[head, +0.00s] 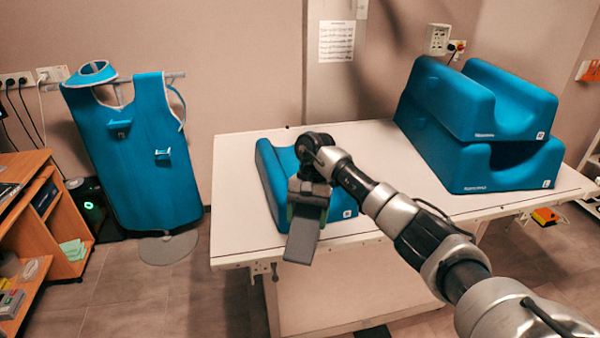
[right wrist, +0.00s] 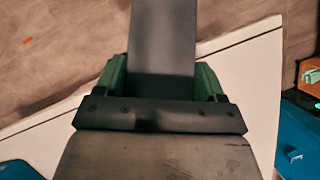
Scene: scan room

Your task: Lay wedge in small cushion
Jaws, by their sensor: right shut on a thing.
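The wedge (head: 303,242) is a dark grey block that hangs from my right gripper (head: 308,208), tilted down over the table's front edge. In the right wrist view the wedge (right wrist: 162,40) sits between the green fingers of the gripper (right wrist: 161,82), which is shut on it. The small cushion (head: 266,168) is blue with a trough and lies on the left part of the table. The gripper and wedge are in front of the cushion in the head view and hide much of its trough. I cannot tell their height above it. My left gripper is not in view.
Two larger blue cushions are stacked at the table's right end, the upper one (head: 440,97) on the lower one (head: 520,167). The white table (head: 233,205) is bare between them and the small cushion. A blue apron (head: 150,185) hangs at the left, near a wooden shelf (head: 60,220).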

